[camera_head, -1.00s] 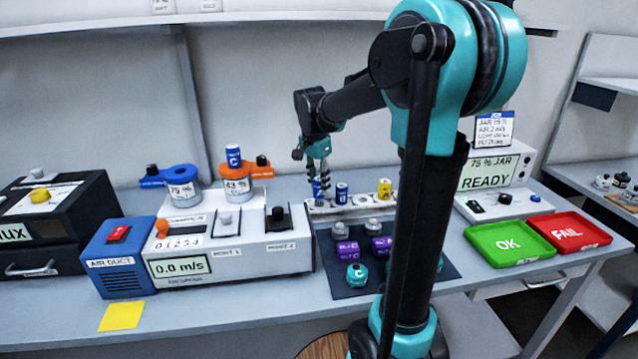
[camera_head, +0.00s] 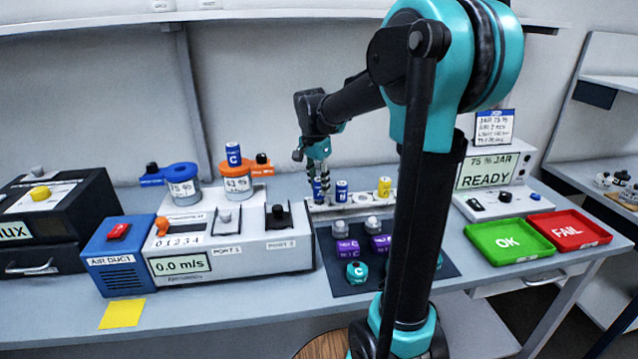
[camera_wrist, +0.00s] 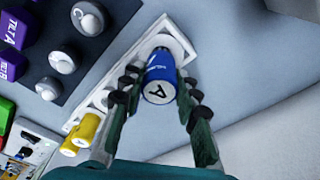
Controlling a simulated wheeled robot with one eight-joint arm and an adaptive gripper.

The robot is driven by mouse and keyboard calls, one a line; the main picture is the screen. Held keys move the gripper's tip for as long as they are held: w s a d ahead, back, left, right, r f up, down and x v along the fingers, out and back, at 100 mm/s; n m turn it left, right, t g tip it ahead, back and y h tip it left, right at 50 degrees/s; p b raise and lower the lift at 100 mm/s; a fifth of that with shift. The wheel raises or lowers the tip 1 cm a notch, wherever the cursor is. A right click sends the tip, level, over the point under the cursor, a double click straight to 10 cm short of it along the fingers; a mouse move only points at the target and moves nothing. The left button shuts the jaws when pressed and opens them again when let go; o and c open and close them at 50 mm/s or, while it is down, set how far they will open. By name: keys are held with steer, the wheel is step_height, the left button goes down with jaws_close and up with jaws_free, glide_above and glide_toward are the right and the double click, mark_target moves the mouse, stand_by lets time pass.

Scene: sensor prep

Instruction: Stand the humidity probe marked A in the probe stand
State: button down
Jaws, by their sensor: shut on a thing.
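The blue humidity probe marked A (camera_wrist: 160,78) is between the fingers of my gripper (camera_wrist: 157,95) in the wrist view, its lettered top facing the camera. My gripper is shut on it. The probe's far end is at a round seat at the end of the white probe stand (camera_wrist: 80,128); I cannot tell how deep it sits. In the head view my gripper (camera_head: 318,184) is at the left end of the probe stand (camera_head: 350,208), and its fingers cover much of the probe.
Another blue probe (camera_head: 342,190) and a yellow probe (camera_head: 385,187) stand in the same row to the right. A dark mat (camera_head: 345,287) in front holds several grey, purple and teal pieces. A white instrument (camera_head: 240,250) is left; green (camera_head: 510,242) and red trays (camera_head: 570,230) are right.

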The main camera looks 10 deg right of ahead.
steer(key=shift+f, duration=0.9)
stand_by(1.5)
steer(key=c, duration=1)
jaws_free()
steer(key=shift+c, duration=0.2)
steer(key=shift+o, duration=0.6)
steer(key=shift+o, duration=0.7)
steer(key=shift+r, duration=3.95)
